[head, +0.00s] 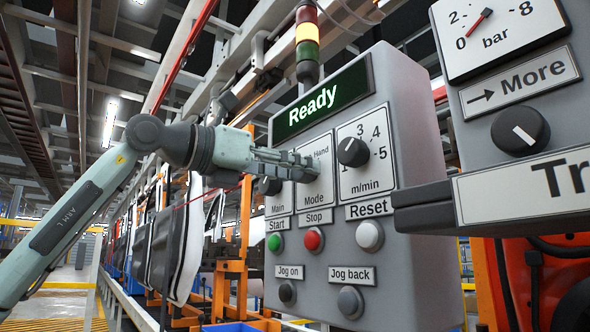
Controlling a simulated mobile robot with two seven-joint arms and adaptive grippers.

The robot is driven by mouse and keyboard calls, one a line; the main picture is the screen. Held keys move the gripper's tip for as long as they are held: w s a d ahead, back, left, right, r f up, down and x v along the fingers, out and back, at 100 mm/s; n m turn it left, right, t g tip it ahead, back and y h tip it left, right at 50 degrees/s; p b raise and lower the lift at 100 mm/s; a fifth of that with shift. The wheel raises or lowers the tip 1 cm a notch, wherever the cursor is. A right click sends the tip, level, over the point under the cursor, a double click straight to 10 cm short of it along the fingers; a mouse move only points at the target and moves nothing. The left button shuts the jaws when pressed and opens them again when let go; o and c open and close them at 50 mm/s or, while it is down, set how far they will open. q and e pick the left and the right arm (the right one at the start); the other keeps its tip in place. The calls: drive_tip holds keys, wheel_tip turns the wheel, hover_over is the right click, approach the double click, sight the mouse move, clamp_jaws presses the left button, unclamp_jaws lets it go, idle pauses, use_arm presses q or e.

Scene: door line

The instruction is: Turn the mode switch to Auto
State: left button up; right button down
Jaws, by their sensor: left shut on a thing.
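My left gripper (306,168) comes in from the left and is shut on the mode switch knob. The knob itself is hidden behind the fingers, so I cannot tell which way it points. My right gripper is not in view.
The speed knob (353,151) is close to the right of my fingers, and the Main switch (270,186) is just left below them. Start (274,242), Stop (314,239) and Reset (369,235) buttons lie below. The display (322,98) reads "Ready".

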use_arm(q)
drive_tip(key=o, duration=1.1)
drive_tip(key=shift+o, duration=0.2)
drive_tip(key=shift+a, duration=0.1)
drive_tip(key=v, duration=1.2)
